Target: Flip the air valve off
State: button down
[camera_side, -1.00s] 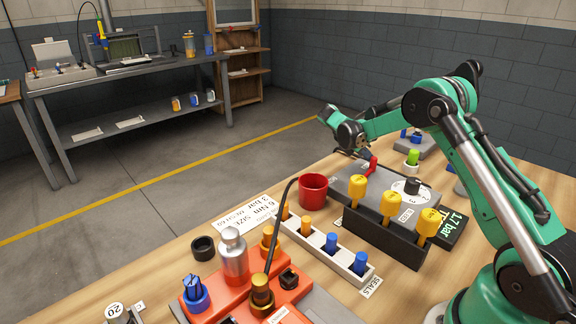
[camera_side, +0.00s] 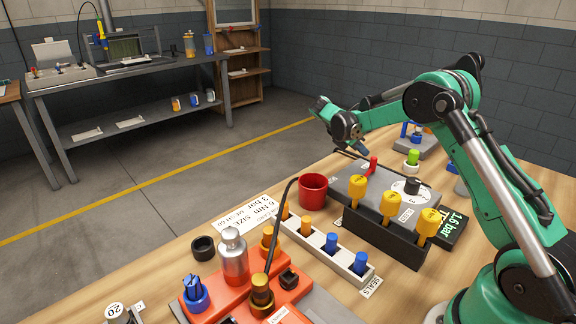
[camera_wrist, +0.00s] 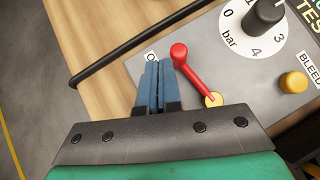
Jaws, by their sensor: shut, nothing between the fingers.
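The air valve is a red lever with a round knob (camera_wrist: 179,52) on a grey panel, turning on a brass pivot (camera_wrist: 214,99). In the side view the red lever (camera_side: 373,165) stands at the panel's far edge. My gripper (camera_wrist: 158,66) is shut and empty, its blue fingers together just left of the knob in the wrist view. Whether they touch the lever I cannot tell. In the side view my gripper (camera_side: 364,151) is just above and left of the lever. A white label (camera_wrist: 152,57) is partly hidden behind the fingers.
The panel has a pressure dial (camera_wrist: 255,28) with a black knob and a yellow bleed button (camera_wrist: 293,82). A display (camera_side: 455,225) reads 1.6 bar. A black hose (camera_wrist: 120,55) runs left of the panel. A red cup (camera_side: 313,192) and yellow-handled tools (camera_side: 391,206) stand nearby.

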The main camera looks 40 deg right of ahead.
jog(key=shift+v, duration=1.4)
jog(key=shift+a, duration=0.1)
